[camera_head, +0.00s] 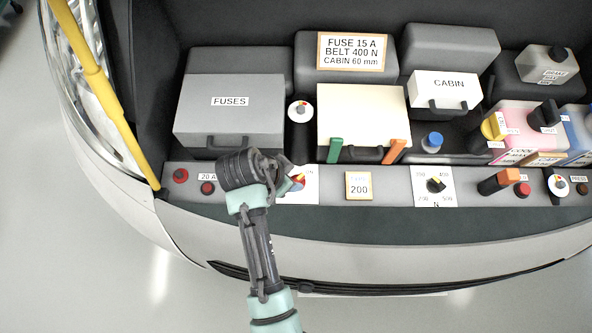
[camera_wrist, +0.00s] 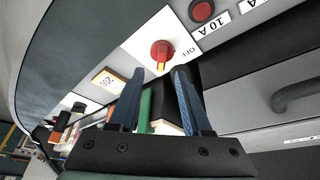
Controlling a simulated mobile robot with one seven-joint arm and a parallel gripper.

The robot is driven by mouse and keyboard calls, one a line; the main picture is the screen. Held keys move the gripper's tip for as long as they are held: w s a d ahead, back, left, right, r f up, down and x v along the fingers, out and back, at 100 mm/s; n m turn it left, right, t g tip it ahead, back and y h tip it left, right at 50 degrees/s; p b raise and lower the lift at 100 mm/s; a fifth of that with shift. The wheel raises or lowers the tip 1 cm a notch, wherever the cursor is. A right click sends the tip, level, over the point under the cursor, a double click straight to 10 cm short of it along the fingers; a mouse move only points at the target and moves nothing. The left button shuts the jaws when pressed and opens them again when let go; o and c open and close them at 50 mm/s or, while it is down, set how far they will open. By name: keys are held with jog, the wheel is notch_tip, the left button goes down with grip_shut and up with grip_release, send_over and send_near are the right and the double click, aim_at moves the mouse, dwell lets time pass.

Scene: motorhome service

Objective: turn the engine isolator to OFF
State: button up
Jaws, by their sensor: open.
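In the head view the isolator (camera_head: 299,182) is partly hidden by my gripper (camera_head: 287,182). My gripper is open, its two blue fingers (camera_wrist: 158,73) spread with the knob roughly ahead of the gap. They appear apart from the knob.
A red button (camera_wrist: 202,11) is close by the isolator. The 200 card (camera_head: 358,186) and the N dial (camera_head: 436,186) are to the right. A cream box (camera_head: 362,112) with green and orange latches stands behind. A yellow rod (camera_head: 105,100) rises at left.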

aim_at(297, 180)
jog(key=shift+x, duration=3.05)
jog(key=shift+w, duration=0.1)
grip_shut()
